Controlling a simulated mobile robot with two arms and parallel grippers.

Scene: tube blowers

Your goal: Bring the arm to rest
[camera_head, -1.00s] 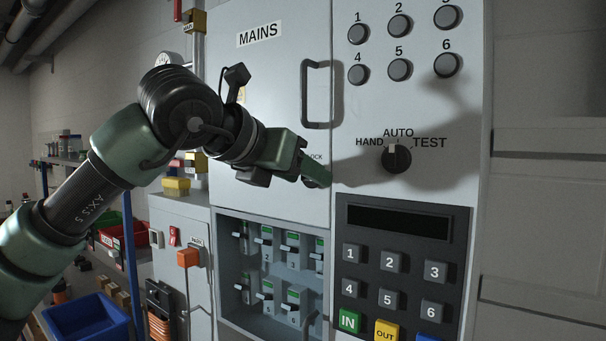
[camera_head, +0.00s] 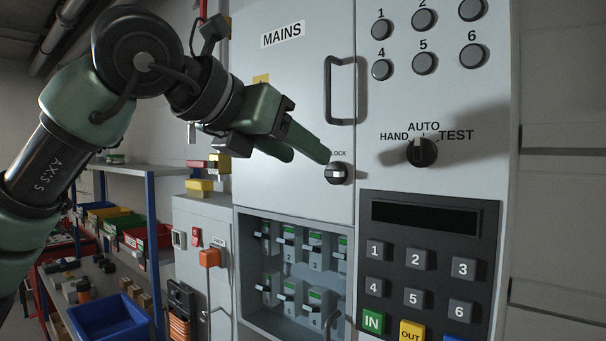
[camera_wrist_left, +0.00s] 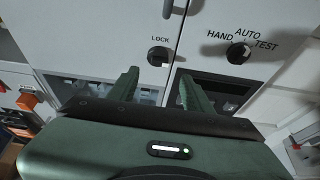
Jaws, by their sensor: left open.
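My left arm comes in from the left in the head view. Its green left gripper (camera_head: 318,158) is in front of the cabinet (camera_head: 290,90), up and left of the LOCK knob (camera_head: 337,173). In the left wrist view the left gripper (camera_wrist_left: 158,88) shows two fingers apart with nothing between them. The LOCK knob (camera_wrist_left: 158,56) shows beyond and between the fingertips there, apart from them. The HAND/AUTO/TEST selector knob (camera_head: 422,152) is to the right on the cabinet. My right gripper is not in view.
A door handle (camera_head: 342,90) sticks out above the LOCK knob. Below is an open bay of breakers (camera_head: 290,265) beside a keypad panel (camera_head: 427,268). Shelves with coloured bins and a blue bin (camera_head: 107,318) stand at the left.

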